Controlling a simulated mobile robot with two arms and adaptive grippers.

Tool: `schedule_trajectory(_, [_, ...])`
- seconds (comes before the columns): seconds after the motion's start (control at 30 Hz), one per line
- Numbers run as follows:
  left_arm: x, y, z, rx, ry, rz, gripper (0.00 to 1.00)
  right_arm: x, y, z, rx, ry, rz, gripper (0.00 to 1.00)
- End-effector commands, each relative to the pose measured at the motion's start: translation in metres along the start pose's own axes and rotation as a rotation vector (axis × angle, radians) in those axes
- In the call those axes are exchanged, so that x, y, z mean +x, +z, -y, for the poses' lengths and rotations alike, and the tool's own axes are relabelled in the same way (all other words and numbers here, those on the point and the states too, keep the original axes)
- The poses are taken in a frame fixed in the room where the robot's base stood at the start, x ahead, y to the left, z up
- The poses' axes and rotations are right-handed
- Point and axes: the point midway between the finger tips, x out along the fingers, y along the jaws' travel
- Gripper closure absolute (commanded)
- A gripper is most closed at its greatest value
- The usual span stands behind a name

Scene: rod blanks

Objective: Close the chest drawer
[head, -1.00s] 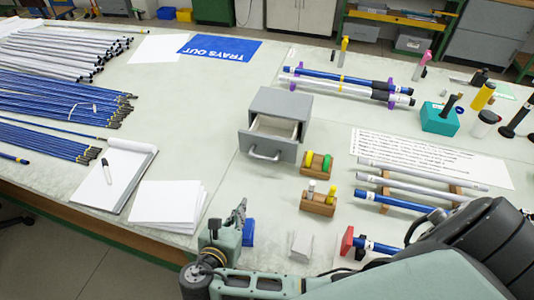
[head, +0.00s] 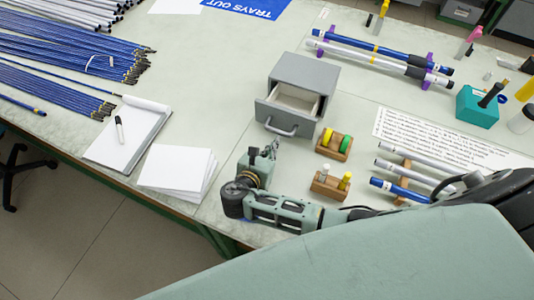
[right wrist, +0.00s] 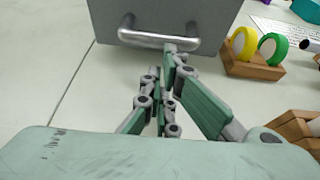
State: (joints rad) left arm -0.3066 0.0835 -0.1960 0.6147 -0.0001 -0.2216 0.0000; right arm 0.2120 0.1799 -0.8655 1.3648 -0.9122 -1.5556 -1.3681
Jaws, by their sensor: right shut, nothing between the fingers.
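The grey chest (head: 310,72) stands on the bench in the middle of the head view. Its drawer (head: 290,115) is partly pulled out, and its pale, empty-looking inside shows. The bar handle (head: 281,131) faces the front edge; it also shows large in the right wrist view (right wrist: 157,38). My right gripper (head: 272,148) is shut and empty, just in front of the handle. In the right wrist view the fingertips (right wrist: 172,52) lie at the handle's lower right part; I cannot tell whether they touch. My left gripper is not in view.
Wooden holders with yellow-green (head: 334,144) and white-yellow (head: 330,186) pieces stand right of the drawer. Silver and blue rods lie on racks further right. A paper stack (head: 176,168) and notepad (head: 128,132) lie left.

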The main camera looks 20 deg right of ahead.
Motion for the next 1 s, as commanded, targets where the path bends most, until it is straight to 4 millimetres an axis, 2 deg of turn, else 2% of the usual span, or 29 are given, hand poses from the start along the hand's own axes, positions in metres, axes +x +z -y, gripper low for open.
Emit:
schedule_trajectory(0.1, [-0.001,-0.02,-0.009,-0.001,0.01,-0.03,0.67,0.007,0.001,0.0,0.0,-0.001,0.0,1.0])
schedule_trajectory(0.2, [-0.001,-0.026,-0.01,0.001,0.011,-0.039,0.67,0.009,0.0,0.0,0.001,-0.001,0.0,1.0])
schedule_trajectory(0.43, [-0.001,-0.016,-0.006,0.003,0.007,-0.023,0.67,0.008,0.0,0.0,0.001,-0.001,0.0,1.0])
schedule_trajectory(0.53, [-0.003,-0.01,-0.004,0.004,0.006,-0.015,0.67,0.015,0.004,0.0,0.001,-0.002,0.001,1.0])
schedule_trajectory(0.63, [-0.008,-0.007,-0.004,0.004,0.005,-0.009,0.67,0.034,0.013,0.001,0.0,-0.004,0.004,1.0])
schedule_trajectory(0.8, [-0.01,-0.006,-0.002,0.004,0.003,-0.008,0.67,0.076,0.029,0.001,0.001,-0.005,0.004,1.0])
schedule_trajectory(1.0, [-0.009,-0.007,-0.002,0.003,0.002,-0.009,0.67,0.105,0.037,0.001,0.001,-0.003,0.0,1.0])
